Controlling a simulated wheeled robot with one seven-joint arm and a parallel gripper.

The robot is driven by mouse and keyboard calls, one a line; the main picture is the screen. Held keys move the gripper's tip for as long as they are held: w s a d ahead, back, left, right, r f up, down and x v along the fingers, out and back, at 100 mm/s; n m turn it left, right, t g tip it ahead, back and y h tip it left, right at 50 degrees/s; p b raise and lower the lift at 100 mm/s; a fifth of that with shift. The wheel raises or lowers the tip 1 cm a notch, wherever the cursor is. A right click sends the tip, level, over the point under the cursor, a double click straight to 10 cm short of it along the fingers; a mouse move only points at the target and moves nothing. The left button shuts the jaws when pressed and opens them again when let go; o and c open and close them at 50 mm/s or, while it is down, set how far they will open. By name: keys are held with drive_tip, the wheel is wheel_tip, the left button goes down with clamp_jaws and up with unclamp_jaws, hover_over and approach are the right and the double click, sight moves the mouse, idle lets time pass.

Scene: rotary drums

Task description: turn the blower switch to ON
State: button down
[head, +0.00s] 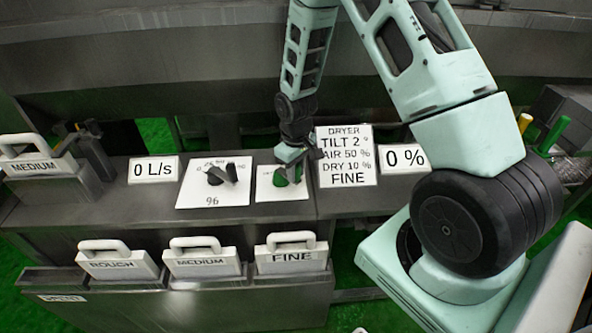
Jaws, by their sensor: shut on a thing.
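The blower switch (281,180) looks like the green knob on a white plate (298,192) in the middle of the bench. The plate's lettering is mostly hidden by my gripper, so I cannot read its position. My gripper (290,168) points down from above and is shut on the green knob. The fingertips are small and partly hidden in this view.
Left of it is a white dial plate (205,198) with a dark knob, marked 96. A "0 L/s" display (153,169), a dryer settings sign (346,155) and a "0 %" display (405,158) stand nearby. Handled plates, including FINE (292,261), hang in front.

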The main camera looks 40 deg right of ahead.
drive_tip(key=shift+a, duration=0.1)
drive_tip(key=shift+a+m, duration=0.6)
drive_tip(key=shift+m, duration=0.6)
drive_tip(key=a+m, duration=0.1)
drive_tip(key=m, duration=0.1)
drive_tip(key=shift+a+m+b, duration=0.2)
drive_tip(key=shift+m+b, duration=0.1)
drive_tip(key=shift+b, duration=0.05)
drive_tip(key=m, duration=0.1)
drive_tip(key=a+m, duration=0.1)
drive_tip(key=shift+w+a+m, duration=0.15)
drive_tip(key=shift+w+m, duration=0.2)
drive_tip(key=shift+m, duration=0.05)
drive_tip(key=m, duration=0.1)
drive_tip(key=a+m, duration=0.1)
drive_tip(key=w+m, duration=0.1)
drive_tip(key=shift+w+a+r+m+p, duration=0.1)
drive_tip(key=shift+a+m+p, duration=0.15)
drive_tip(key=shift+m+p, duration=0.15)
drive_tip(key=m, duration=0.1)
drive_tip(key=w+a+m+p, duration=0.1)
drive_tip(key=m, duration=0.1)
drive_tip(key=shift+w, duration=0.25)
drive_tip(key=shift+w+a+m+p, duration=0.1)
drive_tip(key=shift+w+m+p, duration=0.25)
drive_tip(key=shift+m, duration=0.45)
drive_tip(key=shift+w+a+m+p, duration=0.1)
drive_tip(key=shift+w+m+p, duration=0.2)
drive_tip(key=shift+m, duration=0.5)
drive_tip(key=shift+w, duration=0.1)
